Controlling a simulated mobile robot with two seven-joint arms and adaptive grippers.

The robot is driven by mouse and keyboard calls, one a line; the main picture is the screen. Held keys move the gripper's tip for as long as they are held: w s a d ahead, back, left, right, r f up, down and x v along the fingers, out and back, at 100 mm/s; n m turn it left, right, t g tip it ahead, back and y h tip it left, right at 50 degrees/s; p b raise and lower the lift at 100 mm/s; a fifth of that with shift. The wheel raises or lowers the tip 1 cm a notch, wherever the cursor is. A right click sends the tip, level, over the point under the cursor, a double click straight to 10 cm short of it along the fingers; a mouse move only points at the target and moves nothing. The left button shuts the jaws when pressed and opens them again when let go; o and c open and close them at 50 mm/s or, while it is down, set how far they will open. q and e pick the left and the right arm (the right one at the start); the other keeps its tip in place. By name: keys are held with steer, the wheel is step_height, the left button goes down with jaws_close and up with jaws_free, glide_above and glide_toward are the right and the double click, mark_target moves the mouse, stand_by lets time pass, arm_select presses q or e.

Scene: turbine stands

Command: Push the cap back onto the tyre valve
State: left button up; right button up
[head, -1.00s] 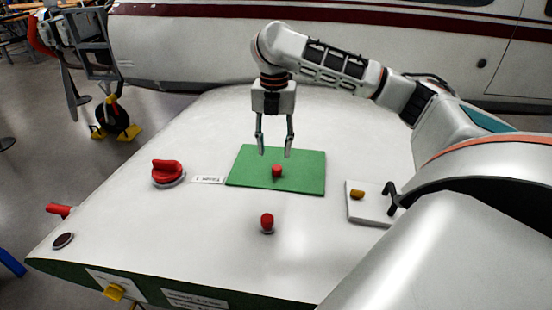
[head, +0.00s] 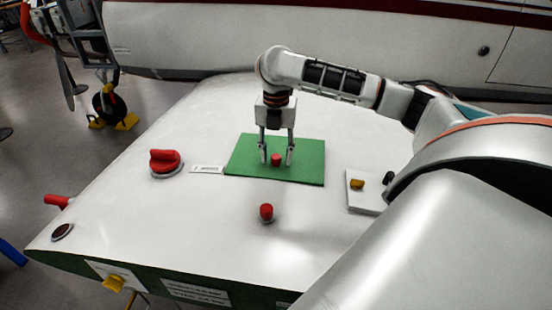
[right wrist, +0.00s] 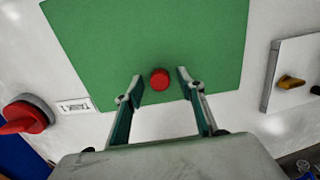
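A small red cap (head: 276,160) stands on the green mat (head: 305,168); it also shows in the right wrist view (right wrist: 160,79). My right gripper (head: 277,161) points down over the mat, open, with a finger on each side of the cap. In the right wrist view there is a gap between the cap and each fingertip. A second small red piece (head: 266,212) stands upright on a dark base on the white surface in front of the mat. I cannot tell which of the two belongs to the tyre valve. My left gripper is not in view.
A red rotary knob (head: 165,162) and a label (head: 207,170) are left of the mat. A white plate (head: 362,202) with a yellow switch (head: 357,184) is at the right, close to my right arm. The white surface (head: 200,225) in front is mostly clear.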

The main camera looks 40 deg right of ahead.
mark_target(276, 157)
steer(key=shift+f, duration=0.4)
stand_by(0.4)
jaws_close()
steer(key=shift+r, duration=0.1)
steer(key=shift+r, duration=3.95)
steer(key=shift+a, duration=0.1)
